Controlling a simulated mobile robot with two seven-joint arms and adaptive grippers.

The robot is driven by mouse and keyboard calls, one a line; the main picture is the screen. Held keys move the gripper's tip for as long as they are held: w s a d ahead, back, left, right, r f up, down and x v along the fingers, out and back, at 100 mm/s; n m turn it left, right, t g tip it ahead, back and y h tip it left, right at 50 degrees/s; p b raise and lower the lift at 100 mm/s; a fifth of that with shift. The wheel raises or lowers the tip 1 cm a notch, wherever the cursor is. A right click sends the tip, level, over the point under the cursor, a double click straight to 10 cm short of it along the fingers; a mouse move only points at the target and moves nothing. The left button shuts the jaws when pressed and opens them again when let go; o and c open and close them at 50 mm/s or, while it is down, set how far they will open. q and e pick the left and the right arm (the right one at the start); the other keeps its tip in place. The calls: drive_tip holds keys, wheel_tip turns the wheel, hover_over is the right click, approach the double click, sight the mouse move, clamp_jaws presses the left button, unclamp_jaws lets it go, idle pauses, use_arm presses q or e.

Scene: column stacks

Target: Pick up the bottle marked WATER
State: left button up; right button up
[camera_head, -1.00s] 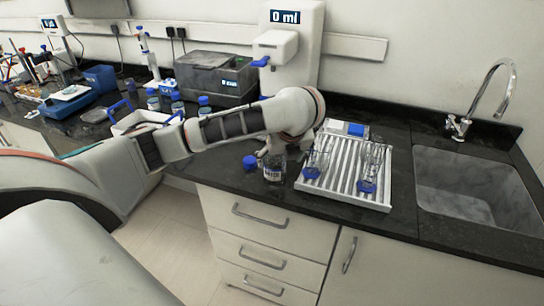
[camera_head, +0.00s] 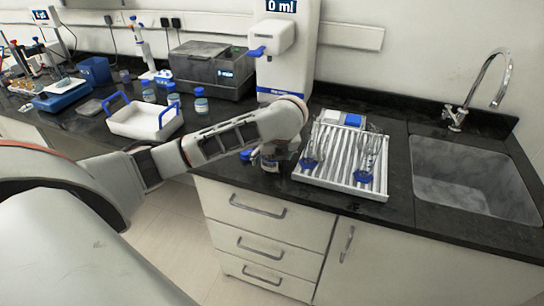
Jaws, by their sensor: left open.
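A small clear bottle (camera_head: 269,163) with a label stands on the dark counter near its front edge, just left of the ribbed rack. Its lettering is too small to read. My left arm reaches over it from the left. My left gripper (camera_head: 274,151) is open at the bottle's upper part; the wrist partly hides both, and I cannot tell whether they touch. A blue cap (camera_head: 245,156) shows just left of the bottle. Several blue-capped bottles, one of them here (camera_head: 201,101), stand further back left; their labels are unreadable. My right gripper is not in view.
The ribbed rack (camera_head: 337,186) holds glassware with blue parts, right of the bottle. A sink (camera_head: 470,180) lies further right. A white tray with blue handles (camera_head: 130,123) stands left. A dispenser (camera_head: 287,50) reading 0 ml and a grey box (camera_head: 210,72) stand behind.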

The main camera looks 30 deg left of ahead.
use_arm(q)
drive_tip(key=c, duration=1.3)
drive_tip(key=shift+c, duration=0.2)
drive_tip(key=shift+r, duration=0.15)
wheel_tip(320, 180, up, 20)
